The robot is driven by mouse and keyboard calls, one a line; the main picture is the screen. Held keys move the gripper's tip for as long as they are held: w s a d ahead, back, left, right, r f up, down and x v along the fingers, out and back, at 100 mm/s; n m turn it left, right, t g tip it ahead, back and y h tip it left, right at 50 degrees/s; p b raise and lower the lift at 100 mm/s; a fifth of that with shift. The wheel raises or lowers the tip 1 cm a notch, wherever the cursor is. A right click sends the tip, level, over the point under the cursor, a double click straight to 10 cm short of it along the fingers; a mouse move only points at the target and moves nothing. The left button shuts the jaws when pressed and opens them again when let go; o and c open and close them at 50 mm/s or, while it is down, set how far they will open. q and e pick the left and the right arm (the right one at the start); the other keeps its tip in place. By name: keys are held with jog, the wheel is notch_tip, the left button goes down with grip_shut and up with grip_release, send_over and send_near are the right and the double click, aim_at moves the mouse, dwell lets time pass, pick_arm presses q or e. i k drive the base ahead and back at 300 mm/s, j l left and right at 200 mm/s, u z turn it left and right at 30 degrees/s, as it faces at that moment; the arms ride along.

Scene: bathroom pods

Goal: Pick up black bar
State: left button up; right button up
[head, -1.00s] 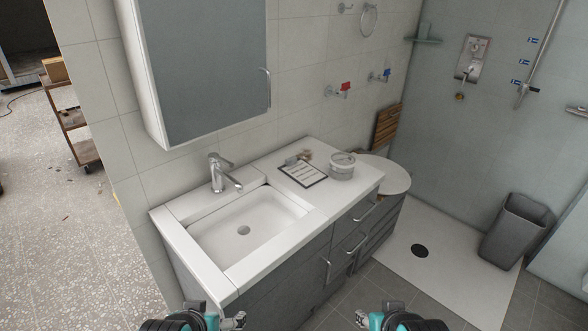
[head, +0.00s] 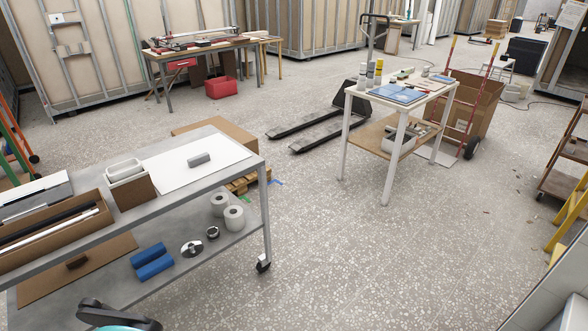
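A long black bar (head: 42,224) lies in an open cardboard box (head: 107,218) on the top of a grey metal cart (head: 185,198) at the left. A white bar (head: 48,237) lies alongside it in the same box. The left end of the black bar is cut off by the picture edge. A teal and black part of my own arm shows at the bottom left, below the cart. Neither gripper's fingers show.
The cart top also holds a grey block (head: 199,159) on a white sheet. Its lower shelf holds paper rolls (head: 234,218) and blue pieces (head: 152,262). A white table (head: 385,201) and pallet jack (head: 318,128) stand farther back. The middle floor is clear.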

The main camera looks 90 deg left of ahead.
aim_at(24, 232)
jog(key=u, duration=2.55)
jog(key=j+u, duration=0.1)
jog(key=u, duration=0.35)
jog(key=i+u, duration=0.1)
jog(key=u, duration=0.75)
jog(key=i+u, duration=0.1)
jog(key=u, duration=0.75)
jog(key=i+l+u, duration=0.2)
jog(key=i+l, duration=0.3)
